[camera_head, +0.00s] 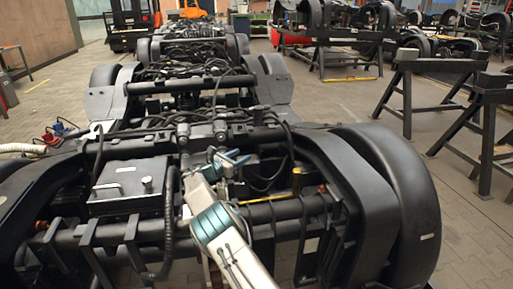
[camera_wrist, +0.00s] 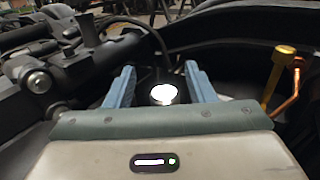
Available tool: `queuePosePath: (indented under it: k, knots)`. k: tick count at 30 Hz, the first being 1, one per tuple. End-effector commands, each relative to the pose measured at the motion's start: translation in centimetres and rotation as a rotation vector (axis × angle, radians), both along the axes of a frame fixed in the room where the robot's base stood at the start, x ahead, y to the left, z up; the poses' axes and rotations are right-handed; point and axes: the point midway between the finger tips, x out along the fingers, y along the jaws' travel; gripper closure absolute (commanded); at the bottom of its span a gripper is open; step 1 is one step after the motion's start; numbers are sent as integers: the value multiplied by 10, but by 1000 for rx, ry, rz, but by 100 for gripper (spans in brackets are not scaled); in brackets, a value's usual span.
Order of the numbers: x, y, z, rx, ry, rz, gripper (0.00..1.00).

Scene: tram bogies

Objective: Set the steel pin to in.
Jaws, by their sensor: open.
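My gripper (camera_head: 234,160) reaches over the near end of the dark bogie in the head view, its blue fingers spread. In the wrist view my gripper (camera_wrist: 157,78) is open, with a finger on each side of a bright, shiny round end (camera_wrist: 162,94). This round end looks like the head of the steel pin, but glare hides its detail and its shaft does not show. I see no finger touching it. I cannot make the pin out in the head view, where the gripper and dark parts crowd that spot.
A yellow-topped fitting (camera_head: 296,181) with a copper-coloured pipe stands right of my gripper; it also shows in the wrist view (camera_wrist: 285,58). A grey bolt head (camera_wrist: 38,81) is at left. A dark box (camera_head: 128,186) with a handle, hoses and a large curved guard (camera_head: 385,190) surround the area.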

Motion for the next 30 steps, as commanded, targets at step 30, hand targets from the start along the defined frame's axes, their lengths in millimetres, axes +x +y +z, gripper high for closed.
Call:
queuePosePath:
  k: [30]
  knots:
    - [-43,-103,90,0,0,3,51]
